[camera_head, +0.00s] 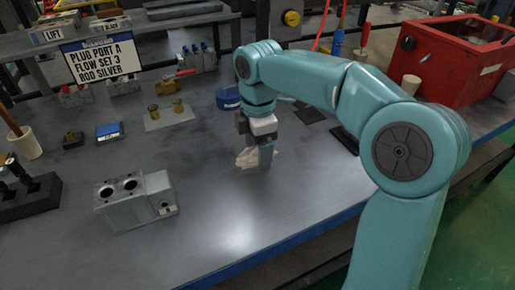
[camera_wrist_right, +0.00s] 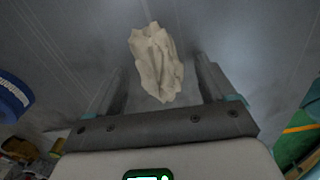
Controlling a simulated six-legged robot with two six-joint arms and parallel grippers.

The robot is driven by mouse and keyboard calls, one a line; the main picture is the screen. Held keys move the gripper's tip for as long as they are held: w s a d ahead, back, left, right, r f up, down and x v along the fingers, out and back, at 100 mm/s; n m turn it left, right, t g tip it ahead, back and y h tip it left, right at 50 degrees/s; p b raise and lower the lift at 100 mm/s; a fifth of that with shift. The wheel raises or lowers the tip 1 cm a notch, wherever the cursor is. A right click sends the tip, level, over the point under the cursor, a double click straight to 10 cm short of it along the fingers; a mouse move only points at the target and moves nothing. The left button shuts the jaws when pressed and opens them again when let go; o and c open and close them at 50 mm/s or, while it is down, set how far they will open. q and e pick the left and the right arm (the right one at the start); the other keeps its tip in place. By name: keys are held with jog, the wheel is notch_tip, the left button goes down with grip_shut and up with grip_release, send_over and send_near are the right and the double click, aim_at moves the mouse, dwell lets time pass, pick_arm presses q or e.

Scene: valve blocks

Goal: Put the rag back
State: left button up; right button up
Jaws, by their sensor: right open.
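The rag (camera_head: 249,158) is a crumpled cream cloth at the middle of the grey workbench. In the right wrist view the rag (camera_wrist_right: 157,62) lies ahead, in line with the gap between the fingers. My right gripper (camera_head: 262,160) points down at the rag in the head view and partly covers it. In the wrist view the right gripper (camera_wrist_right: 161,85) has its two fingers wide apart, one on each side of the rag. I cannot tell whether they touch it. My left gripper is not in view.
A grey valve block (camera_head: 125,205) stands at front left. A blue round container (camera_head: 228,99) sits behind the gripper, and a red toolbox (camera_head: 455,65) stands at back right. A sign (camera_head: 98,60) stands at back left. The front middle of the bench is clear.

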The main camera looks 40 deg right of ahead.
notch_tip(320, 180, up, 16)
jog(key=p, duration=0.6)
jog(key=shift+s+a, duration=0.15)
jog(key=shift+s, duration=0.15)
